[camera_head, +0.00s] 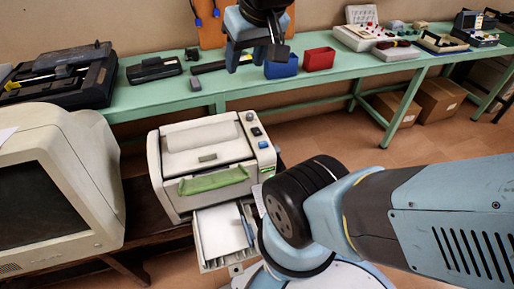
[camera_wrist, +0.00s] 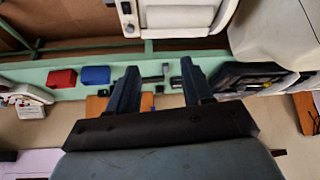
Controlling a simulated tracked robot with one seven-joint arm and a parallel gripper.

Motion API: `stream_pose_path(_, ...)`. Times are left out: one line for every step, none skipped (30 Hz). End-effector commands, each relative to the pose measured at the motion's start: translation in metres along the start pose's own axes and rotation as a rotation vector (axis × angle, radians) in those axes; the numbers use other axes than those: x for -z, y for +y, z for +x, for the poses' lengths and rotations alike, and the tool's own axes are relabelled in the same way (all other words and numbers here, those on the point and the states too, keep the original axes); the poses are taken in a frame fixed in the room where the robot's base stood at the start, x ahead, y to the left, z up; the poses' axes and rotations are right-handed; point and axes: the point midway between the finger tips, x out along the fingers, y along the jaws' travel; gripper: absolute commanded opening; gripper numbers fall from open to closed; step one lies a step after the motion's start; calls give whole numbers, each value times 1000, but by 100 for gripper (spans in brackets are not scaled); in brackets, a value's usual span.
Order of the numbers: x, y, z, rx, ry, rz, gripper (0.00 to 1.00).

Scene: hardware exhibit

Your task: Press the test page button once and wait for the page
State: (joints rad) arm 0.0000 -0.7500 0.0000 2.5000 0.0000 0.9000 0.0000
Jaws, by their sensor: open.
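A cream printer (camera_head: 205,160) stands on a low wooden bench left of centre in the head view. Its right-hand panel carries a grey knob (camera_head: 250,116), a dark button (camera_head: 256,131) and a blue button (camera_head: 263,144). I cannot read which one is the test page button. A green flap (camera_head: 213,180) is on its front, above a pulled-out paper tray (camera_head: 203,258). My gripper (camera_head: 256,58) is open and empty, above and behind the printer. In the wrist view, my gripper (camera_wrist: 157,75) points toward the bench, with part of the printer (camera_wrist: 180,16) at the top.
A cream monitor (camera_head: 105,185) stands close left of the printer. The green bench (camera_head: 325,72) behind holds a blue bin (camera_head: 281,68), a red bin (camera_head: 319,59) and several devices. Cardboard boxes (camera_head: 438,101) sit under it at right.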

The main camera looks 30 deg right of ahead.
Motion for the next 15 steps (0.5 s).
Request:
stream_pose_path(0,0,0,0,0,0,45)
stream_pose_path(0,0,0,0,0,0,42)
stream_pose_path(0,0,0,0,0,0,38)
stream_pose_path(0,0,0,0,0,0,36)
stream_pose_path(0,0,0,0,0,0,33)
stream_pose_path(0,0,0,0,0,0,29)
stream_pose_path(0,0,0,0,0,0,26)
stream_pose_path(0,0,0,0,0,0,23)
stream_pose_path(0,0,0,0,0,0,19)
stream_pose_path(0,0,0,0,0,0,16)
stream_pose_path(0,0,0,0,0,0,14)
stream_pose_path(0,0,0,0,0,0,10)
stream_pose_path(0,0,0,0,0,0,7)
stream_pose_path(0,0,0,0,0,0,4)
stream_pose_path(0,0,0,0,0,0,0)
